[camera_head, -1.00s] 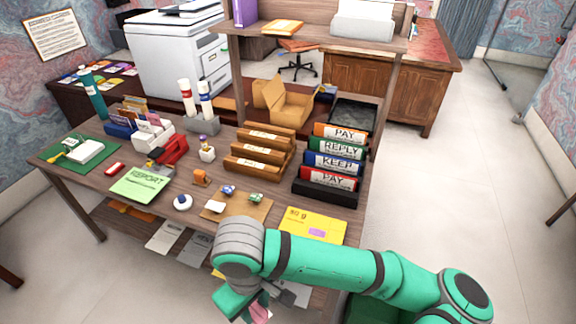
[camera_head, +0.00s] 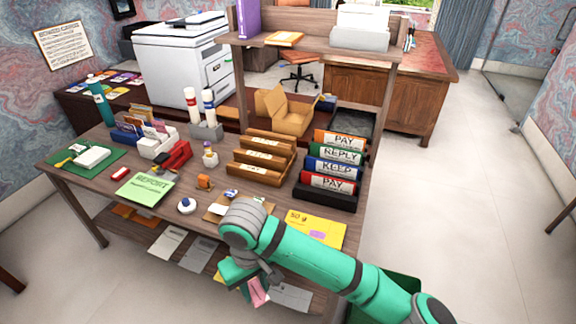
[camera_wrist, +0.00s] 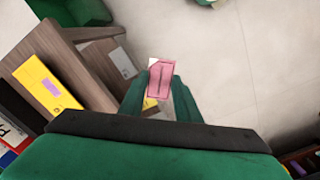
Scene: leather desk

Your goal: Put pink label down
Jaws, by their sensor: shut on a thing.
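The pink label (camera_wrist: 160,82) is between the fingertips of my gripper (camera_wrist: 157,98) in the wrist view, with bare floor beyond it. In the head view the pink label (camera_head: 259,291) hangs below my gripper (camera_head: 250,284), in front of the desk's front edge and at about the height of the lower shelf. My gripper is shut on the label. My forearm hides part of the desk's front right corner.
The desk (camera_head: 140,215) holds a yellow envelope (camera_head: 318,228), a green report sheet (camera_head: 147,187), wooden trays (camera_head: 262,160) and several labelled binders (camera_head: 330,183). Grey sheets (camera_head: 290,297) lie on the lower shelf. A green bin (camera_head: 400,285) stands right of the desk, partly behind my arm.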

